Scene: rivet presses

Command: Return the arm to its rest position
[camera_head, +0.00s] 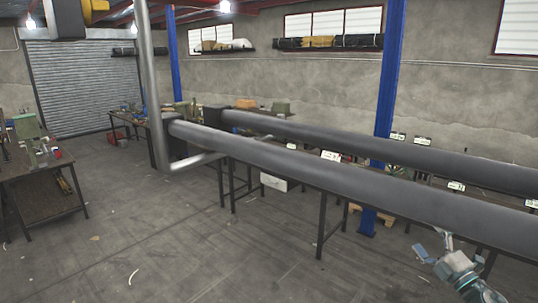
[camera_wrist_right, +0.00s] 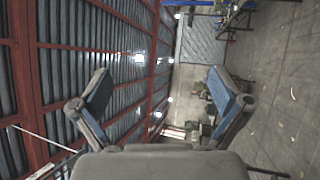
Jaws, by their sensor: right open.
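My right gripper (camera_head: 434,246) is at the lower right of the head view, low and beside the near grey pipe. Its fingers are spread and it holds nothing. In the right wrist view (camera_wrist_right: 160,88) the two blue-padded fingers stand wide apart with empty air between them. The right arm enters from the bottom right corner and mostly lies outside the frame. My left arm and gripper do not show in either view.
Two long grey pipes (camera_head: 300,158) run across the room above dark tables. A blue column (camera_head: 389,80) stands behind them. A workbench (camera_head: 45,185) with a green machine is at the left. The floor (camera_head: 180,245) in front is clear apart from small scraps.

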